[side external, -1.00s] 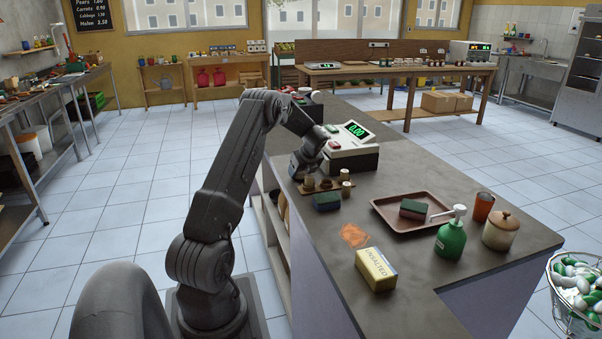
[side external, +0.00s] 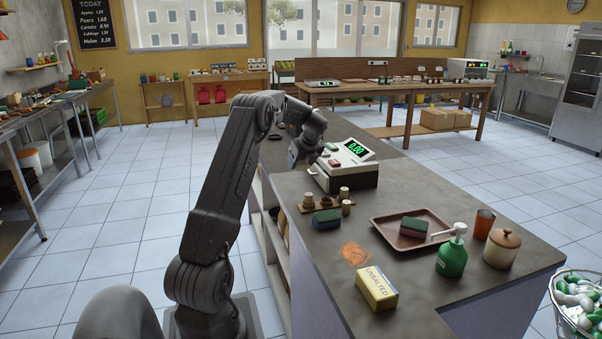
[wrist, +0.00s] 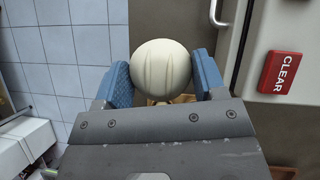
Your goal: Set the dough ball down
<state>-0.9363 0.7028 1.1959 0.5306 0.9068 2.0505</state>
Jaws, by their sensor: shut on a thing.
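The dough ball (wrist: 161,68), pale cream and round with faint grooves, is between the two blue finger pads in the wrist view. My gripper (wrist: 164,78) is shut on it, with a pad on each side. In the side view my gripper (side external: 297,158) is held up just left of the till-like scale (side external: 345,178), above the counter's left edge. The dough ball cannot be made out there, hidden by the gripper. In the wrist view the ball is in front of a dark surface; its height above the counter is hard to tell.

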